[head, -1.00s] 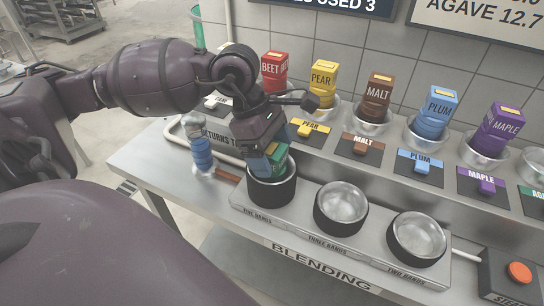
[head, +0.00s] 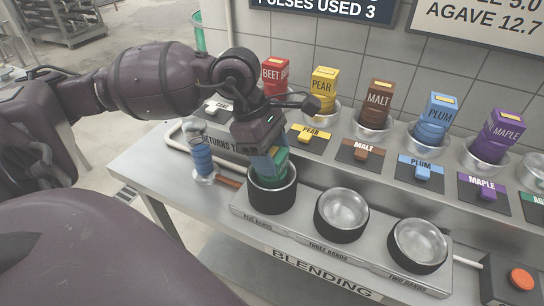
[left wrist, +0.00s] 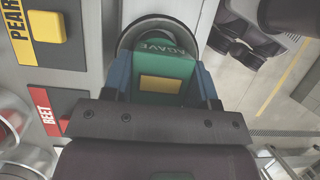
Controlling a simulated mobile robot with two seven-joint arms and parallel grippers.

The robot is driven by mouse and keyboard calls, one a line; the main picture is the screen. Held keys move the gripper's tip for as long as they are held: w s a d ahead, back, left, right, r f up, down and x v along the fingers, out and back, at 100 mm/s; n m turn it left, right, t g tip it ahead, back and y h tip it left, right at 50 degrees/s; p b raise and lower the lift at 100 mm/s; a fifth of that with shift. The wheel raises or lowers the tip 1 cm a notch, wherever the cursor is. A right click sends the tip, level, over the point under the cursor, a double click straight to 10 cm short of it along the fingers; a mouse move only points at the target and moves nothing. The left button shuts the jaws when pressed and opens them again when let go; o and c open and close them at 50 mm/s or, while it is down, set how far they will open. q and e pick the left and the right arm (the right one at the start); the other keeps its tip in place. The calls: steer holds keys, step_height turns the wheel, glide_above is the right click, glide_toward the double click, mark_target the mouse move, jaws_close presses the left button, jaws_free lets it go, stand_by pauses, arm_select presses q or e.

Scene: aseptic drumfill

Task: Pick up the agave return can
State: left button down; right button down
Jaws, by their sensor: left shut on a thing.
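The agave can is green with a yellow patch and the word AGAVE in the left wrist view (left wrist: 165,65). In the head view the agave can (head: 271,168) shows partly in the black-walled cup marked FIVE BANDS (head: 272,199). My left gripper (left wrist: 163,82) is shut on the can, one blue finger on each side of it. In the head view my left gripper (head: 266,160) points down over the cup, and its fingers hide part of the can. The can's lower part is hidden by the cup wall. My right gripper is not in view.
Two empty cups, THREE BANDS (head: 341,211) and TWO BANDS (head: 418,246), stand to the right. Beet (head: 274,75), pear (head: 323,85), malt (head: 378,102), plum (head: 436,118) and maple (head: 497,135) cans stand behind. A blue-banded clear cylinder (head: 202,155) stands left, by the returns tray.

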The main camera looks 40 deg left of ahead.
arm_select(q)
step_height(320, 180, up, 20)
steer(key=p, duration=0.2)
steer(key=shift+f, duration=0.25)
